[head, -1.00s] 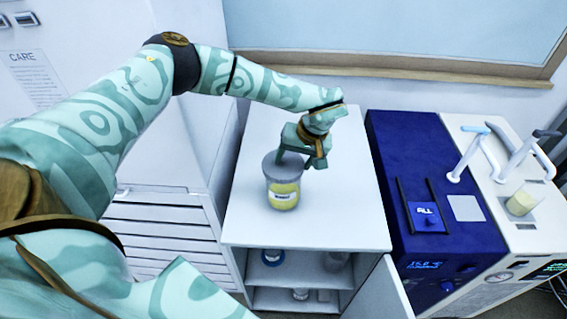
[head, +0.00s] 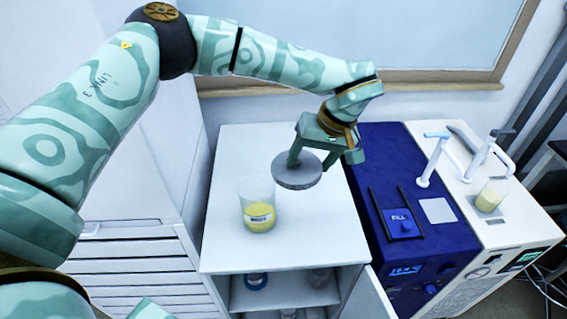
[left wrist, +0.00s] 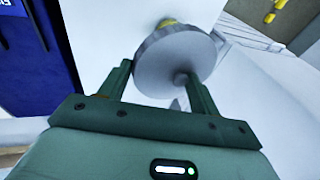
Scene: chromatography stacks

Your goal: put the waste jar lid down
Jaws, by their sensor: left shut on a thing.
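The waste jar lid (head: 297,171) is a round grey disc held in my left gripper (head: 316,163), to the right of the jar and apart from it. The waste jar (head: 257,205) is clear, with yellow contents and a white label, and stands upright and uncovered on the white cabinet top (head: 305,232). Whether the lid touches the cabinet top is hard to tell; it looks raised. My right gripper is not in view.
A blue machine with a FILL pad (head: 402,222) stands right of the cabinet. A white machine (head: 510,235) with a small beaker (head: 489,196) is beyond it. The cabinet's front is open, with items on its shelves. Its top is clear around the jar.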

